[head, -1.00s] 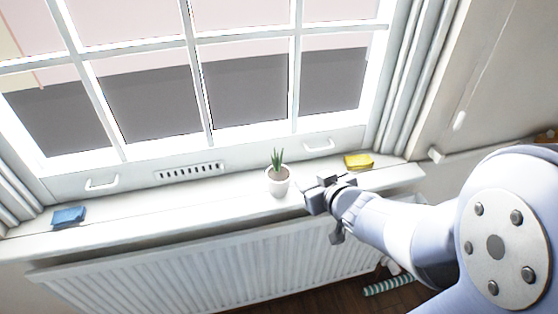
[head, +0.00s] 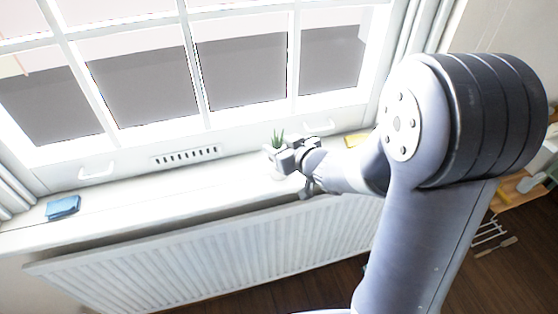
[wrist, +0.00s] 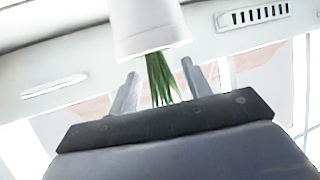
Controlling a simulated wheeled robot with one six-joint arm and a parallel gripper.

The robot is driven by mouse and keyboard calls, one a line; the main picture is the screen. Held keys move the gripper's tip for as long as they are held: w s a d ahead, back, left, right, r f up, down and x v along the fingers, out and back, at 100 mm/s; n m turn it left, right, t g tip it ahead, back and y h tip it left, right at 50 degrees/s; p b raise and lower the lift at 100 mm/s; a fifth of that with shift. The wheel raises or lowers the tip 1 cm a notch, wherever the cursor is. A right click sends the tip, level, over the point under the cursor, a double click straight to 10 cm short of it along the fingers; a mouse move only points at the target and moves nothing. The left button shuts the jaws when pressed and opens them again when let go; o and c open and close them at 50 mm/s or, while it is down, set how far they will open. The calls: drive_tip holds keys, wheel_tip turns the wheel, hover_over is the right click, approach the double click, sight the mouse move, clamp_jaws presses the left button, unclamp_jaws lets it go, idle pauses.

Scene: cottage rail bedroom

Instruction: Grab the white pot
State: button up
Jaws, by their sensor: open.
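The white pot (head: 268,150) holds a green spiky plant (head: 278,138) and stands on the windowsill. In the head view my gripper (head: 285,158) is in front of it and hides most of the pot. In the wrist view the white pot (wrist: 148,25) appears upside down at the top centre, with its leaves pointing down. There my open gripper (wrist: 160,88) has one finger on each side of the leaves, near the pot's rim. I cannot tell whether either finger touches the pot.
A blue item (head: 63,207) lies on the windowsill (head: 150,198) at the left, and a yellow item (head: 355,141) lies at the right, partly hidden by my arm. The window is behind the sill, and a white radiator (head: 200,250) is below it.

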drive_tip(key=shift+x, duration=1.45)
drive_tip(key=shift+r, duration=0.1)
clamp_jaws()
